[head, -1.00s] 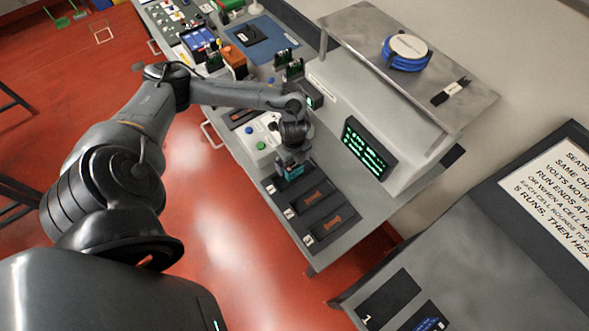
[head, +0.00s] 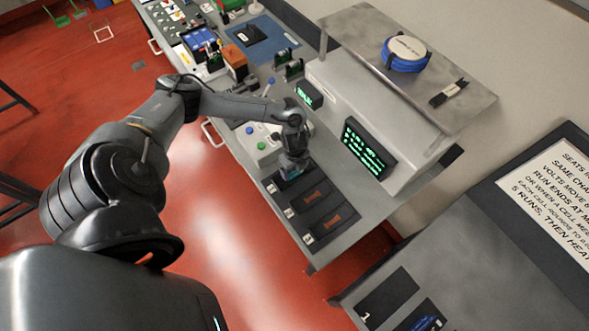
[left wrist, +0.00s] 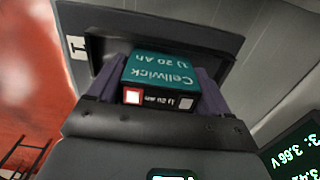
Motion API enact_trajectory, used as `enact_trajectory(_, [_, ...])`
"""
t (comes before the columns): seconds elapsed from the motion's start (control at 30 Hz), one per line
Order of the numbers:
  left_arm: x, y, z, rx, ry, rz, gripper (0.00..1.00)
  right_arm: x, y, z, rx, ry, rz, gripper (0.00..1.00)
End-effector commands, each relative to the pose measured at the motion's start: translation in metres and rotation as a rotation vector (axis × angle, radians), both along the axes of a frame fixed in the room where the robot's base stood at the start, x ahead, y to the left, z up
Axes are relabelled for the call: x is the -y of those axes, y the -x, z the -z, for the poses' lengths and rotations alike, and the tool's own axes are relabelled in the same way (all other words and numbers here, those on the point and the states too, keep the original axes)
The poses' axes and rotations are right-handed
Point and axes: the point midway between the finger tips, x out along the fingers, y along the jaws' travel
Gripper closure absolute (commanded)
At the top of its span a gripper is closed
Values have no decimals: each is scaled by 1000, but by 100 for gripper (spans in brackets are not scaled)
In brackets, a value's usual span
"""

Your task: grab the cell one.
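The teal cell (left wrist: 158,76), lettered Cellwick 20 Ah, lies between the fingers of my left gripper (left wrist: 160,92) in the left wrist view. A finger stands close along each side of it; I cannot tell whether both press on it. In the head view my left gripper (head: 293,168) points down over the farthest dark bay of the bench-front row. Only a little of the cell (head: 290,176) shows beneath it there. The dark bay (left wrist: 225,42) lies behind the cell in the wrist view. My right gripper is not in view.
A grey housing with a green-lit screen (head: 368,148) stands beside the row. A control box with coloured buttons (head: 262,143) sits just behind. Open red floor lies left of the bench.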

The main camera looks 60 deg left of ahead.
Motion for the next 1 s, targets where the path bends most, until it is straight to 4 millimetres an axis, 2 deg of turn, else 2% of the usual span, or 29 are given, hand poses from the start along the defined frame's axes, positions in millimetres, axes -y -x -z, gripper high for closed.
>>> enact_trajectory(0.03, [0, 0, 0, 0, 0, 0, 41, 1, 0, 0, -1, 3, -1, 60])
enact_trajectory(0.17, [0, 0, 0, 0, 0, 0, 61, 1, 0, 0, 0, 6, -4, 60])
enact_trajectory(0.47, [0, -1, -2, 2, 0, 0, 62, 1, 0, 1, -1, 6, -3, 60])
enact_trajectory(0.63, [0, -1, -10, 3, 1, 1, 62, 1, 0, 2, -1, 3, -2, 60])
enact_trajectory(0.77, [-1, -1, -23, 4, -1, 2, 62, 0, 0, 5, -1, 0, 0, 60])
enact_trajectory(0.87, [0, -2, -41, 7, 0, 3, 62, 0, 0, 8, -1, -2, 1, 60])
enact_trajectory(1.0, [26, -21, -57, 10, 6, 6, 62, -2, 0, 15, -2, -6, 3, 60])
